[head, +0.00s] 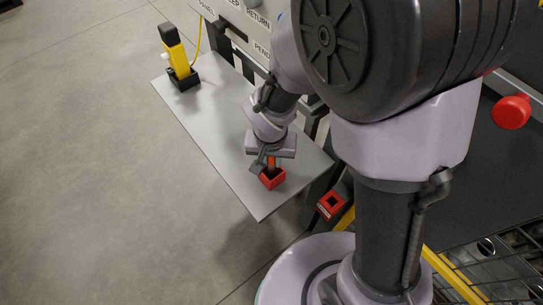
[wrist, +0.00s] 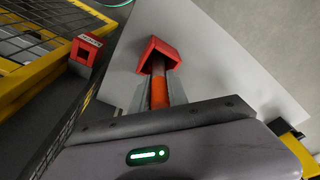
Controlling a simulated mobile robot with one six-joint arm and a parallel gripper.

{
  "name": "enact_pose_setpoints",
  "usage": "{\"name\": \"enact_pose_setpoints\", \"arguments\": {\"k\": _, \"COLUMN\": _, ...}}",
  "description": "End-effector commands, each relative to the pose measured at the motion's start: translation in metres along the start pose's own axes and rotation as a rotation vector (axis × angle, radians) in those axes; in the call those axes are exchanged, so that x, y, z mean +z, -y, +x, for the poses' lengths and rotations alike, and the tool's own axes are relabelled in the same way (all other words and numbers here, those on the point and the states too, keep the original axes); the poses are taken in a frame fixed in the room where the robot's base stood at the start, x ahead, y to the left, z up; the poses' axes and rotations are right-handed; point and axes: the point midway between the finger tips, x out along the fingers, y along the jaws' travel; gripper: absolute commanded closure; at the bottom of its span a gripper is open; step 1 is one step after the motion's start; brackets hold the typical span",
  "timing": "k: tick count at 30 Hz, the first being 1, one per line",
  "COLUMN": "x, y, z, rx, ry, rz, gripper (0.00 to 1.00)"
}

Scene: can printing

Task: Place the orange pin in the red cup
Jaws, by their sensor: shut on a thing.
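The red cup (head: 272,180) stands near the front end of the grey shelf in the head view. It also shows in the wrist view (wrist: 172,50), beyond my fingertips. My gripper (head: 269,161) points down right above it. In the wrist view my gripper (wrist: 158,84) is shut on the orange pin (wrist: 159,93), one finger on each side. The pin's far end reaches the cup's opening and its tip is hidden there. I cannot tell how deep it sits or whether it touches the cup's floor.
A second red square holder (head: 332,205) with a label sits off the shelf by a yellow frame. A yellow and black device (head: 177,55) stands at the shelf's far end. The middle of the grey shelf (head: 215,115) is clear. A wire mesh (head: 490,270) lies lower right.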

Motion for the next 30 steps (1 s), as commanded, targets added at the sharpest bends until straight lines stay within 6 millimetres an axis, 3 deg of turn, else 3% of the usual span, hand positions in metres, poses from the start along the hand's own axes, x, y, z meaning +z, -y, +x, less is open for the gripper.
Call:
{"name": "enact_pose_setpoints", "arguments": {"k": 2, "x": 0.0, "y": 0.0, "z": 0.003, "rx": 0.0, "ry": -0.001, "rz": 0.0, "gripper": 1.0}}
{"name": "enact_pose_setpoints", "arguments": {"k": 3, "x": 0.001, "y": 0.0, "z": 0.004, "rx": 0.0, "ry": 0.0, "rz": 0.0, "gripper": 0.78}}
{"name": "enact_pose_setpoints", "arguments": {"k": 6, "x": 0.0, "y": 0.0, "z": 0.003, "rx": 0.0, "ry": 0.0, "rz": 0.0, "gripper": 0.59}}
{"name": "enact_pose_setpoints", "arguments": {"k": 17, "x": -0.001, "y": 0.0, "z": -0.005, "rx": 0.0, "ry": 0.0, "rz": 0.0, "gripper": 0.58}}
{"name": "enact_pose_setpoints", "arguments": {"k": 24, "x": -0.002, "y": 0.0, "z": -0.071, "rx": -0.002, "ry": -0.004, "rz": 0.0, "gripper": 0.58}}
{"name": "enact_pose_setpoints", "arguments": {"k": 30, "x": -0.001, "y": 0.0, "z": -0.113, "rx": -0.001, "ry": -0.002, "rz": 0.0, "gripper": 0.58}}
